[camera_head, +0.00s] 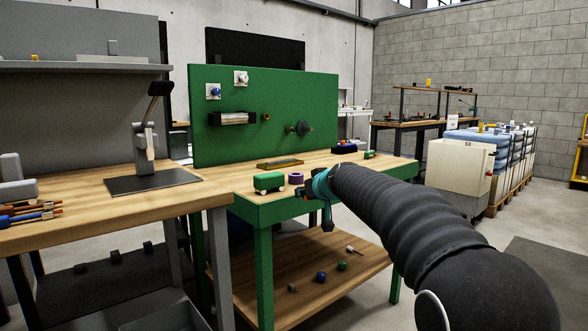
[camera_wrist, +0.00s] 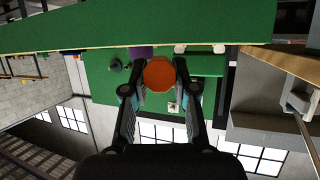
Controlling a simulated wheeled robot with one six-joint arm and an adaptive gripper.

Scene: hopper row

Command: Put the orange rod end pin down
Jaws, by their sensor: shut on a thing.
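The orange rod end pin (camera_wrist: 159,74) shows in the wrist view as a round orange end between my two fingers. My gripper (camera_wrist: 157,80) is shut on it. In the head view my gripper (camera_head: 314,187) is at the front edge of the green workbench (camera_head: 342,174), just right of a purple ring (camera_head: 296,178). The pin is hidden or too small to make out there. I cannot tell whether it touches the bench. The purple ring also shows behind the pin in the wrist view (camera_wrist: 140,51).
A green toy-like block (camera_head: 268,182) stands on the bench left of the ring, with a yellow tray (camera_head: 280,164) behind it. A green board (camera_head: 270,100) rises at the back. A dark blue bin (camera_head: 344,147) stands at the back right. Some bare wood lies between them.

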